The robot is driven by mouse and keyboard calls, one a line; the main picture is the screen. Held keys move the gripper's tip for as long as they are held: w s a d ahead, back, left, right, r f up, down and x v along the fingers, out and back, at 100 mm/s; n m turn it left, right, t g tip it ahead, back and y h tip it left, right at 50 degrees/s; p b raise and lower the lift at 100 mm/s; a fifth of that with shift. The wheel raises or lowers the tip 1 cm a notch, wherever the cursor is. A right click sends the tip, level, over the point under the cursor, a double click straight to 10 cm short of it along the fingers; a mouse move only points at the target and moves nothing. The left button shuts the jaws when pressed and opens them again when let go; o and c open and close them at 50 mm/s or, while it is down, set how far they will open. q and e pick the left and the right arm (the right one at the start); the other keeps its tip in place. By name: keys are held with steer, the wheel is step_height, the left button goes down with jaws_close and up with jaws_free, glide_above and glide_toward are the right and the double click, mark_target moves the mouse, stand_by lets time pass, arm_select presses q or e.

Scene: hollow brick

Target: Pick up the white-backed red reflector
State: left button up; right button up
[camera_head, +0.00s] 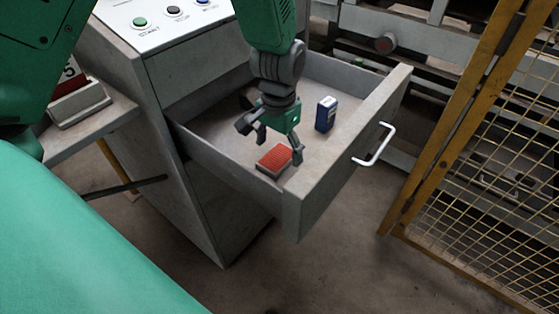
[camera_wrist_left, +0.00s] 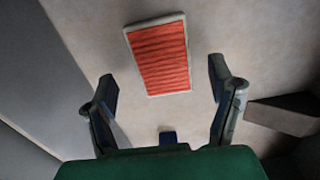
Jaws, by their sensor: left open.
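The white-backed red reflector (camera_head: 274,158) lies flat in the open drawer, near its front left corner. In the wrist view the reflector (camera_wrist_left: 160,56) shows its ribbed red face and thin white rim, just beyond the fingertips. My left gripper (camera_head: 272,143) is inside the drawer, above and beside the reflector. In the wrist view the left gripper (camera_wrist_left: 165,82) has its two fingers spread wide, with nothing between them. My right gripper is not in view.
A small blue box (camera_head: 325,114) stands upright in the drawer, right of my gripper. The drawer's walls surround it, with the front panel (camera_head: 345,150) and its white handle (camera_head: 377,146) on the right. A yellow mesh fence (camera_head: 480,150) stands further right.

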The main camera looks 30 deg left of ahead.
mark_target(278, 160)
arm_select(q)
steer(key=f, duration=0.2)
steer(key=shift+a+f, duration=0.25)
steer(key=shift+f, duration=0.15)
steer(key=shift+r, duration=0.1)
steer(key=c, duration=1)
steer(key=shift+c, duration=1.4)
steer(key=shift+d, duration=0.15)
